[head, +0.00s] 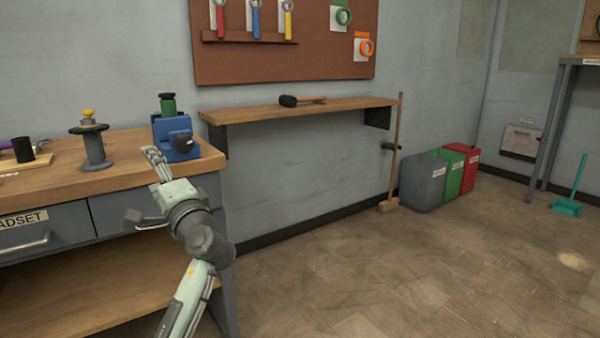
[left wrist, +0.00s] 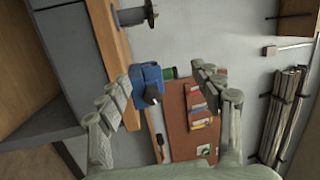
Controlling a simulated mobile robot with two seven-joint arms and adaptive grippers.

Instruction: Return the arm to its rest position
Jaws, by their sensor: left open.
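My left arm comes up from the bottom of the head view, and its gripper (head: 141,186) is at the front right edge of the workbench (head: 120,162). The two fingers are spread wide with nothing between them. The left wrist view also shows this gripper (left wrist: 160,76) open and empty. A blue vise (head: 176,138) stands on the bench corner just beyond the upper finger. The vise (left wrist: 148,82) shows between the fingers in the left wrist view, farther off; I cannot tell the exact gap. My right gripper is in neither view.
A spool stand (head: 95,145) and a black cylinder (head: 23,150) stand on the bench. A wall shelf (head: 300,108) holds a mallet (head: 302,100). A broom (head: 395,150) leans beside several bins (head: 424,182).

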